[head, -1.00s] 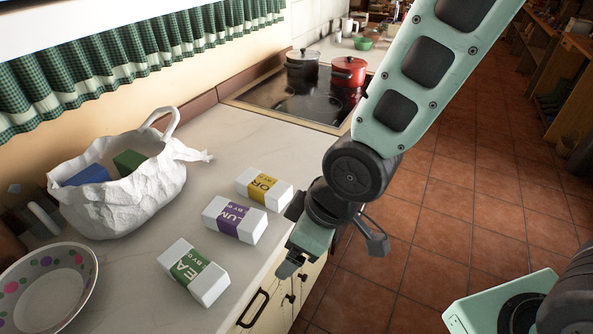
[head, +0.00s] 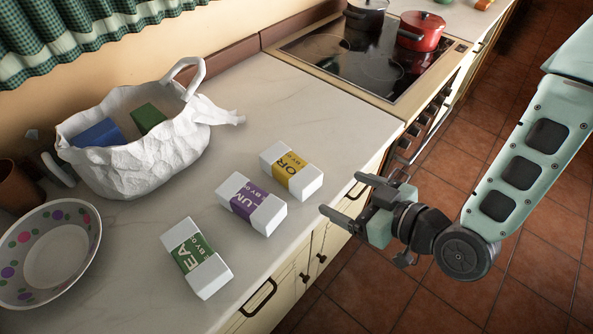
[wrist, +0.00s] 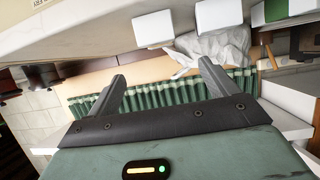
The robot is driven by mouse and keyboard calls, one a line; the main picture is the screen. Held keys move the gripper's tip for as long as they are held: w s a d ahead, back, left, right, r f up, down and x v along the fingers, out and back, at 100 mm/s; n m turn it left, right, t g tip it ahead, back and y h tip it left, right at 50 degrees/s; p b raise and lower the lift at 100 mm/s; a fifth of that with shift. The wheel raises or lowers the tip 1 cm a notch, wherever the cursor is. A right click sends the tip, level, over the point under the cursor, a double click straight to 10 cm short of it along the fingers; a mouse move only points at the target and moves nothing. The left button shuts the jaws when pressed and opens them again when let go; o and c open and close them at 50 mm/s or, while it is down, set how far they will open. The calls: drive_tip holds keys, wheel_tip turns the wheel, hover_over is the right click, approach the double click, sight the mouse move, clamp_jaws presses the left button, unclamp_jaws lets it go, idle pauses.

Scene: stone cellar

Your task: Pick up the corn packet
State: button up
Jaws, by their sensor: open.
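The corn packet (head: 290,171) is a white block with a yellow band, partly lettered "OR". It lies on the pale counter, nearest the stove in a row of three. The purple-banded packet (head: 251,203) and the green-banded packet (head: 196,258) lie nearer the viewer. My gripper (head: 340,193) is open and empty, just right of the corn packet near the counter's front edge, fingers pointing toward the counter. In the wrist view the open jaws (wrist: 163,70) have nothing between them. White packet sides (wrist: 153,28) show there, but I cannot read their labels.
A white bag (head: 145,160) holding a blue and a green box stands behind the packets. A spotted bowl (head: 45,255) is at the left. A stove with a red pot (head: 421,32) and a dark pot is beyond. Counter between stove and packets is clear.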

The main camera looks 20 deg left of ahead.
sight(298, 170)
drive_tip(key=b+x, duration=0.1)
drive_tip(key=b, duration=0.2)
drive_tip(key=b+x, duration=0.1)
drive_tip(key=b, duration=0.3)
drive_tip(key=shift+w+a+f, duration=0.15)
drive_tip(key=shift+a+f, duration=0.05)
drive_tip(key=shift+f, duration=0.2)
drive_tip(key=shift+a+b, duration=0.1)
drive_tip(key=shift+b, duration=0.4)
drive_tip(key=p+x, duration=0.1)
drive_tip(key=x, duration=0.5)
drive_tip(key=shift+a+r+p, duration=0.1)
drive_tip(key=shift+a+p, duration=0.25)
drive_tip(key=shift+w+p+x, duration=0.1)
drive_tip(key=shift+p+x, duration=0.45)
drive_tip(key=shift+x, duration=0.95)
drive_tip(key=shift+w+p+x, duration=0.15)
drive_tip(key=shift+p+x, duration=0.35)
drive_tip(key=shift+x, duration=1)
drive_tip(key=shift+d, duration=0.1)
drive_tip(key=c, duration=1.1)
drive_tip(key=shift+r, duration=0.1)
drive_tip(key=shift+c, duration=1)
